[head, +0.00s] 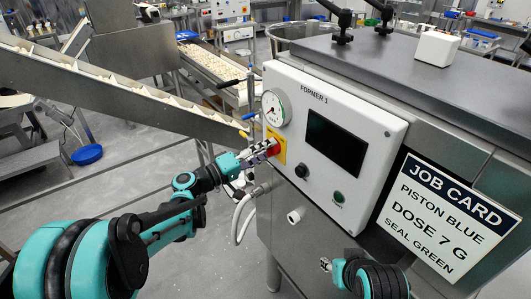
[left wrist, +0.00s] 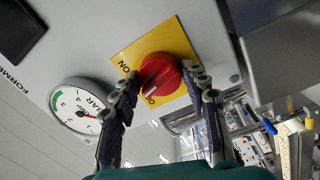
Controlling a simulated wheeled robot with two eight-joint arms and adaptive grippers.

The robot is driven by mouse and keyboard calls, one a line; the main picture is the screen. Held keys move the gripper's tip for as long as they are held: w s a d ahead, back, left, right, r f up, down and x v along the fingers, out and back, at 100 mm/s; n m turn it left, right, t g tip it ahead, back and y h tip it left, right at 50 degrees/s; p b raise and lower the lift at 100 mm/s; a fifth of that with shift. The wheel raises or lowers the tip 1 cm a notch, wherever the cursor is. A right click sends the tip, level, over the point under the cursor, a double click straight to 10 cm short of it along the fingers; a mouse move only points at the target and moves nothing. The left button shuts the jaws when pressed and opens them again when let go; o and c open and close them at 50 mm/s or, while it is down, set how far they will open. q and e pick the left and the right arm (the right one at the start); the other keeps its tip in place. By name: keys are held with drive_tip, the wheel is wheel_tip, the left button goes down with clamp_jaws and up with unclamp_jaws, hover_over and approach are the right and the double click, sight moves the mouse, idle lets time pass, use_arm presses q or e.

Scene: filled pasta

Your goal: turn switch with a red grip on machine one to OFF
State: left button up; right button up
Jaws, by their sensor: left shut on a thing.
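The switch with a red grip (head: 275,146) sits on a yellow plate (head: 280,137) on the left part of the front panel marked FORMER 1. In the left wrist view the round red grip (left wrist: 160,75) lies between the two fingers, with ON readable on the yellow plate (left wrist: 146,42) and a second label partly covered. My left gripper (head: 262,153) is shut on the red grip; its fingers also show in the left wrist view (left wrist: 160,85). I cannot tell exactly where the switch points. My right gripper (head: 325,264) is low in front of the machine, mostly hidden by its arm.
A pressure gauge (head: 273,109) is just above the switch. A dark screen (head: 335,142), green button (head: 338,197) and black knob (head: 302,170) share the panel. A job card (head: 450,215) is at right. A sloping conveyor (head: 120,90) runs behind my left arm.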

use_arm(q)
drive_tip(key=n, duration=0.6)
drive_tip(key=shift+t+b, duration=0.3)
drive_tip(key=shift+b, duration=0.1)
drive_tip(key=shift+s+n, duration=0.1)
drive_tip(key=shift+n, duration=0.2)
drive_tip(key=o, duration=1.2)
drive_tip(key=shift+c, duration=0.2)
drive_tip(key=r+v, duration=0.1)
drive_tip(key=v, duration=1.1)
drive_tip(key=shift+f, duration=0.4)
